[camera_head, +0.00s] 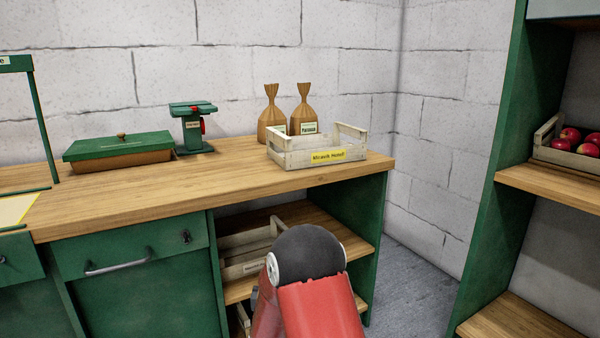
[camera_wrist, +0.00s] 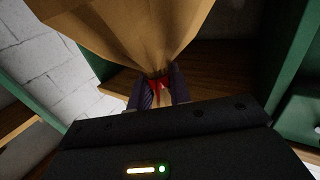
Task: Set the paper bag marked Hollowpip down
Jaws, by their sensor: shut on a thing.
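In the wrist view my gripper (camera_wrist: 158,92) is shut on the gathered neck of a brown paper bag (camera_wrist: 150,35). Something red shows between the fingers at the neck. No label shows on the held bag, so I cannot read its name. In the head view my gripper and the held bag are out of sight; only my red arm shows low in the middle. Two other brown paper bags stand upright on the bench behind a crate: a left one (camera_head: 269,115) with its label mostly hidden, and a right one (camera_head: 303,112) with a small label.
The wooden bench (camera_head: 130,200) has clear top in front. On it are a pale crate (camera_head: 292,160) with a yellow label, a green-lidded box (camera_head: 118,146) and a green device (camera_head: 192,130). Another crate (camera_head: 250,262) sits below. Apples fill a crate (camera_head: 565,159) at right.

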